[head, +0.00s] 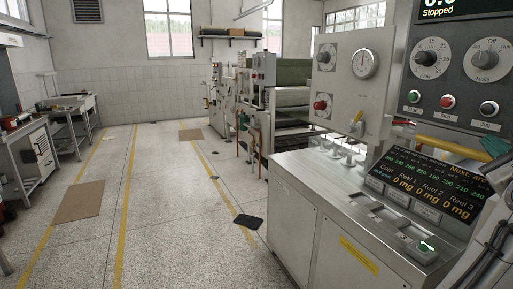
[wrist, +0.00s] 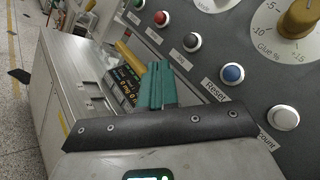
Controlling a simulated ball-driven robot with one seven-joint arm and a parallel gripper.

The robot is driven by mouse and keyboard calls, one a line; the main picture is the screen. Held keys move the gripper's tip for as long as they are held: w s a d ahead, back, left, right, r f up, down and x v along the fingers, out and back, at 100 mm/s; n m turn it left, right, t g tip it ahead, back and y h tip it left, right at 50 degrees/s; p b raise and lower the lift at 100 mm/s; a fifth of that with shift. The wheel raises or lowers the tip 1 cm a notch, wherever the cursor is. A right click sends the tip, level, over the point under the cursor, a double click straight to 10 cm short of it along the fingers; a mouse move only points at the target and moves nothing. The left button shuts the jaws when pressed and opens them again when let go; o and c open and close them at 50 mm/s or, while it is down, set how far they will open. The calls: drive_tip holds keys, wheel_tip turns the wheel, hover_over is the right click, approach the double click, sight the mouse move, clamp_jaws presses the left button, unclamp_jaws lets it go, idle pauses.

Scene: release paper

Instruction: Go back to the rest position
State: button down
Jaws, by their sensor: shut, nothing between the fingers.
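My gripper (wrist: 157,78) shows its teal fingers in the middle of the wrist view, closed together with nothing between them. In the head view my gripper (head: 496,147) shows only in part at the right edge, in front of the grey control panel (head: 420,112). The fingers are near the panel's lower edge. I cannot tell whether they touch anything. Part of my arm shows at the lower right of the head view.
The panel carries knobs and a row of push buttons, among them a blue button (wrist: 232,74). Below it is a metal cabinet (head: 310,190) with a tilted display (head: 430,185). Open floor (head: 185,220) lies to the left, with a dark mat (head: 248,221) on it.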

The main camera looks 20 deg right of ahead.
drive_tip(key=w+a+f+n+g+y, duration=0.1)
drive_tip(key=a+f+n+g+y, duration=0.15)
drive_tip(key=a+f+n, duration=0.55)
drive_tip(key=a+f+n+g+y, duration=0.25)
drive_tip(key=f+n, duration=0.25)
drive_tip(key=f, duration=0.8)
drive_tip(key=w+a+f+n+g+y, duration=0.1)
drive_tip(key=a+f+n+y, duration=0.2)
drive_tip(key=a+f+n, duration=0.5)
drive_tip(key=s+a+f+n+g+y, duration=0.1)
drive_tip(key=s+a+f+n+g, duration=0.3)
drive_tip(key=s+f, duration=0.7)
drive_tip(key=s+a+f+n+g+y, duration=0.2)
drive_tip(key=s+a+f+n+g, duration=0.3)
drive_tip(key=s+a+f+n, duration=0.3)
wheel_tip(320, 180, down, 4)
drive_tip(key=s, duration=0.2)
drive_tip(key=shift+s+r, duration=0.2)
drive_tip(key=shift+s, duration=0.15)
